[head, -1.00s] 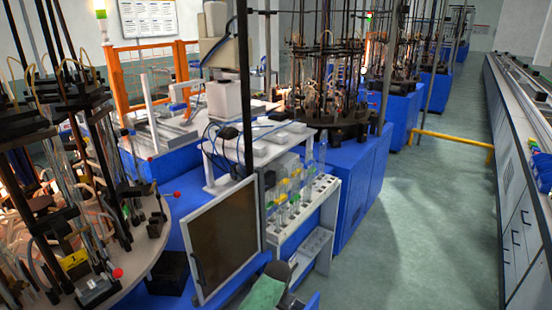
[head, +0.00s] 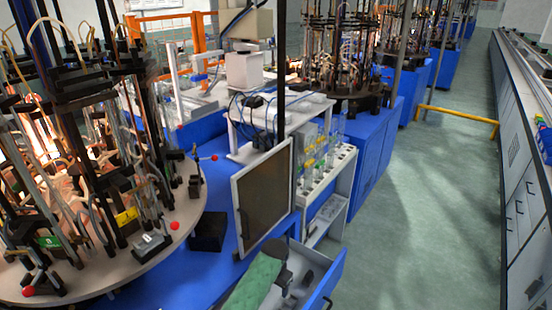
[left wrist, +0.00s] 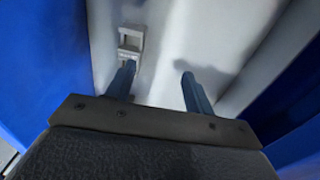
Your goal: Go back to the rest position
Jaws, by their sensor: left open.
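My left arm's green forearm shows low in the head view, with the left gripper (head: 290,280) at an open drawer (head: 328,277), partly hidden by the arm. In the left wrist view my left gripper (left wrist: 158,75) has its two fingers apart with nothing between them. They point into the white inside of the drawer (left wrist: 205,30), between blue sides. A small pale piece (left wrist: 131,42) lies beyond the left finger; I cannot tell what it is. My right gripper is not in view.
A round carousel table (head: 160,222) with glass tubing and burners stands at left. A dark-screened panel (head: 263,195) rises behind the arm. A rack of tubes (head: 318,172) stands behind the drawer. Open floor (head: 410,240) lies right, up to a long cabinet (head: 520,190).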

